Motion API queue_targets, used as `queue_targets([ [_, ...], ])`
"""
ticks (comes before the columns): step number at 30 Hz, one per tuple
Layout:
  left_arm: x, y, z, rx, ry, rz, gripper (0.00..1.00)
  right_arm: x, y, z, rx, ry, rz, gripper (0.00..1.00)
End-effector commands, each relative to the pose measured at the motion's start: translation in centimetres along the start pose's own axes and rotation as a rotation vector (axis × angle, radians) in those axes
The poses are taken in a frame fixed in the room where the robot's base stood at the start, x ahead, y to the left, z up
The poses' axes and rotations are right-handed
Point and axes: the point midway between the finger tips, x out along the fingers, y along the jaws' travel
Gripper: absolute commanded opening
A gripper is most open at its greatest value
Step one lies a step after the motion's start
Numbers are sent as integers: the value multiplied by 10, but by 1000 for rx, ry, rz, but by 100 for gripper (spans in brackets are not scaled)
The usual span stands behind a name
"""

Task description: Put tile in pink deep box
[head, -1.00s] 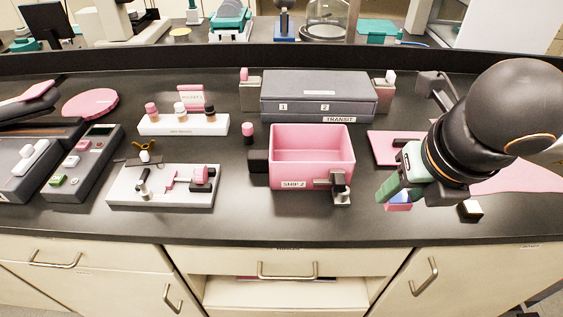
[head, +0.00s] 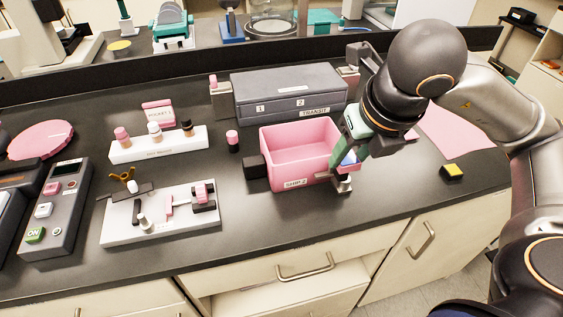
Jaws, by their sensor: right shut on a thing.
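The pink deep box (head: 275,172), labelled SHIP 2, stands open on the dark bench, its inside empty where I can see it. My right gripper (head: 343,163) points down at the box's right wall and covers part of it. It is shut on the tile (head: 350,159), of which only a small blue and pale patch shows by the fingers. I cannot tell whether the tile is over the rim or just outside it. My left gripper is not in view.
A grey TRANSIT case (head: 288,95) stands behind the box. A small metal fitting (head: 343,184) is at its front right corner and a dark block (head: 254,167) at its left. A yellow-topped black block (head: 452,172) lies to the right. The bench front is clear.

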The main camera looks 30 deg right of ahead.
Motion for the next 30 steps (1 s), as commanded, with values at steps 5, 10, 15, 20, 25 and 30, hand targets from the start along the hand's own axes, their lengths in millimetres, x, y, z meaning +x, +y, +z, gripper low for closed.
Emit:
queue_targets([
  [5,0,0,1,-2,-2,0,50,5,-2,5,7,1,-1,0],
  [10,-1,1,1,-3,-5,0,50,31,2,30,9,7,-2,0],
  [15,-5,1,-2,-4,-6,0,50,64,9,62,9,6,-2,0],
  [20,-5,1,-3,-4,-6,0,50,102,12,76,6,6,-5,0],
  [25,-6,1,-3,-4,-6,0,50,127,15,84,5,2,-3,0],
  [30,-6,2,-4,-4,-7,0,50,140,16,88,6,2,-3,0],
])
